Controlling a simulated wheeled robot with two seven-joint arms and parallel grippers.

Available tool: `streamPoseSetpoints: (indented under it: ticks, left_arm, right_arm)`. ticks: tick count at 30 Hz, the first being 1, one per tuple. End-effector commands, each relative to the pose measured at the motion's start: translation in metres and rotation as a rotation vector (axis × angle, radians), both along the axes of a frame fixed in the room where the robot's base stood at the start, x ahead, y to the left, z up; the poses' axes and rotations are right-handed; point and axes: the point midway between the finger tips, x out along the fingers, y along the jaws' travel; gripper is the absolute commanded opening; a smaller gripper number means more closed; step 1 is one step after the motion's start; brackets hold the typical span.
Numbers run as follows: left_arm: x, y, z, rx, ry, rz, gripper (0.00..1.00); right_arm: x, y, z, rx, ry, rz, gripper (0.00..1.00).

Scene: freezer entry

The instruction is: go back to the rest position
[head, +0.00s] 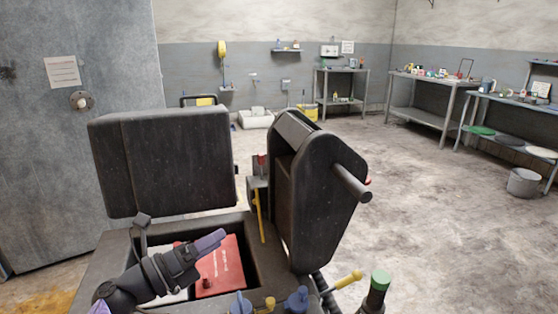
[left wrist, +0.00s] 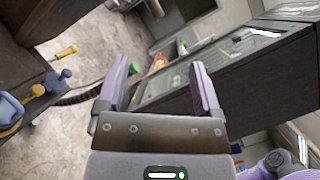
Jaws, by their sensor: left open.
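My left gripper (head: 212,243) is above the open dark box on the cart in front of me, over a red item (head: 226,266) with white print that lies in the box. Part of that item is hidden behind my arm. In the left wrist view my left gripper (left wrist: 160,78) has its two purple fingers spread apart, with nothing between them. My right gripper is in neither view.
The dark box (head: 262,228) has a raised lid (head: 165,158) and a dark upright housing (head: 308,195) beside it. A green-capped bottle (head: 377,290) and a yellow-handled tool (head: 348,280) are at its right. Open floor (head: 440,220) lies right; a grey door (head: 75,130) stands left.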

Motion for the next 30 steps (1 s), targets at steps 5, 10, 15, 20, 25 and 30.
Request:
streamPoseSetpoints:
  ticks: [5,10,15,20,25,30]
  left_arm:
    - [0.041,0.075,0.039,-0.796,0.286,0.284,0.84]
    - [0.063,0.136,-0.009,-1.578,0.760,0.490,0.84]
    - [0.035,0.137,-0.129,-1.702,1.028,0.727,0.84]
    - [-0.030,0.132,-0.247,-1.660,1.216,0.988,0.84]
    - [-0.154,0.123,-0.370,-1.558,1.445,1.325,0.84]
    - [-0.317,0.110,-0.449,-1.391,1.661,1.673,0.84]
  right_arm:
    - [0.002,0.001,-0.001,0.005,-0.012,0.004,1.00]
    - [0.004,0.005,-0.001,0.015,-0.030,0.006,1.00]
    - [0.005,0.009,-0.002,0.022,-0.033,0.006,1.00]
    - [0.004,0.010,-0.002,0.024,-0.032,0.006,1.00]
    - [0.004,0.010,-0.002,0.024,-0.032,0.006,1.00]
    - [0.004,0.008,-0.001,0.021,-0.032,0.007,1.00]
